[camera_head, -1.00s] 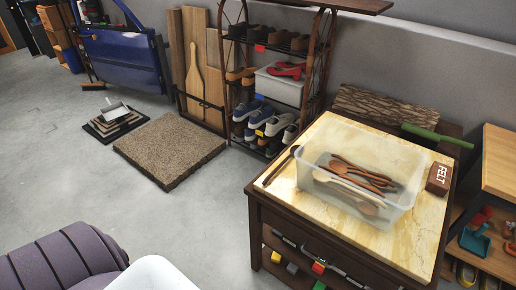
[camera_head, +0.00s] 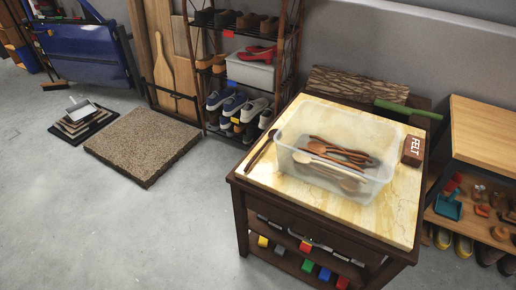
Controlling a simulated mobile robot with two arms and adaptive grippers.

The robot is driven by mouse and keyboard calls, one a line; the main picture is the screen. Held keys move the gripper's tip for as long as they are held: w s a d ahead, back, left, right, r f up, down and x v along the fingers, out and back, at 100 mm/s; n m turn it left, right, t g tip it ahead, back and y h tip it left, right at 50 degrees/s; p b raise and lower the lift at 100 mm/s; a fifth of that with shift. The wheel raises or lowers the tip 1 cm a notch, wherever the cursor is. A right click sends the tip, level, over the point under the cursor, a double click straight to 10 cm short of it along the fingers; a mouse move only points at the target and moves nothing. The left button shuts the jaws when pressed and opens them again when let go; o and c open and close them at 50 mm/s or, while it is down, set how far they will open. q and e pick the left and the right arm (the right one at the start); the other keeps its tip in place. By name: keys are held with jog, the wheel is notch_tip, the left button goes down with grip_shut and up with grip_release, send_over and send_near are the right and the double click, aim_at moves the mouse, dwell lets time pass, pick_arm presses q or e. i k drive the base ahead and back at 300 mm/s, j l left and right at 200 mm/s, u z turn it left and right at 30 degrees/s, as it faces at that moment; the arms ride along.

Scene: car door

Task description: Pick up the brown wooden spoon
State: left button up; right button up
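A dark brown wooden spoon (camera_head: 260,151) lies on the yellow marble-look top of a dark wooden table (camera_head: 388,226), just left of a clear plastic bin. The clear bin (camera_head: 366,186) holds several wooden spoons or utensils, some reddish brown (camera_head: 338,151) and some lighter (camera_head: 318,165). They overlap, and the bin's front wall veils the lower ones. Neither of my grippers shows in the head view.
A small brown box marked "FELT" (camera_head: 412,151) stands right of the bin. A green-handled tool (camera_head: 407,109) and a bark-textured block (camera_head: 357,86) are behind it. A shoe rack (camera_head: 293,70) stands at back left, a wooden shelf unit (camera_head: 484,137) at right. Floor at front left is clear.

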aim_at(272, 133)
jog(key=z, duration=0.4)
jog(key=i+j+z, duration=0.15)
jog(key=j+z, duration=0.3)
jog(key=j, duration=0.15)
jog(key=j+z, duration=0.5)
jog(key=i+j, duration=0.05)
jog(key=j, duration=0.05)
